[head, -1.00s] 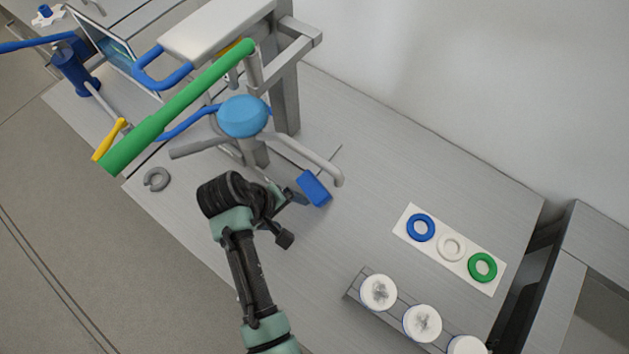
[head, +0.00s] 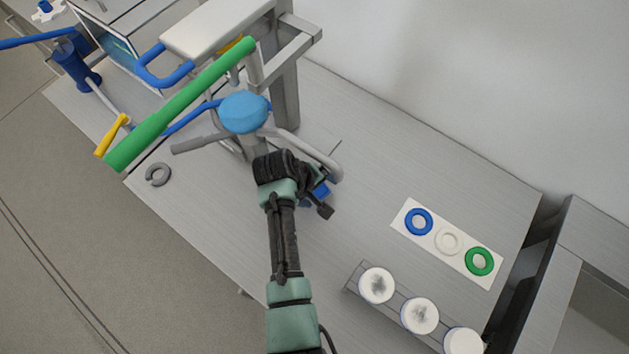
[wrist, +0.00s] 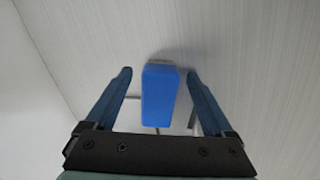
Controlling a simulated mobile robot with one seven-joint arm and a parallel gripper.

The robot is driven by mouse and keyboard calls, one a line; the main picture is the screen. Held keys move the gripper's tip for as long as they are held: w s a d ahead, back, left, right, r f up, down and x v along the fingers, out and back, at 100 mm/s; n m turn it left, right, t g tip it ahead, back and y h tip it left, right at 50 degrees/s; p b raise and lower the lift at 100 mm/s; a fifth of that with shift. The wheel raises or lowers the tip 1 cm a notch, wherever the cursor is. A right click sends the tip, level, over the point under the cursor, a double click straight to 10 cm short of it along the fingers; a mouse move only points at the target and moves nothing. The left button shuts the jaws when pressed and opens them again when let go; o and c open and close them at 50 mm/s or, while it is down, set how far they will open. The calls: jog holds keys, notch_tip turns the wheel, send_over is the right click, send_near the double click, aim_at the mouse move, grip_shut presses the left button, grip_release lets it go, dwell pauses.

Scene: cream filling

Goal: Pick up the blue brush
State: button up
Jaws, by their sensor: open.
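The blue brush (wrist: 159,95) shows in the wrist view as a blue block between my two open fingers, with a gap on each side. A pale grey edge shows at its far end. In the head view only a small blue part of the brush (head: 320,192) shows; my gripper and wrist hide the rest. My gripper (wrist: 160,88) is open with one finger on each side of the brush, apart from it in the picture. I cannot tell the height between fingers and brush.
The machine's blue knob (head: 243,112), curved metal pipe (head: 310,155) and green lever (head: 185,105) stand close to my wrist. A white plate with coloured rings (head: 409,231) and a rack of white-topped jars (head: 352,290) lie to the right. A grey open ring (head: 158,174) lies left.

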grip_shut()
dwell(0.3)
jog(key=shift+r, duration=0.2)
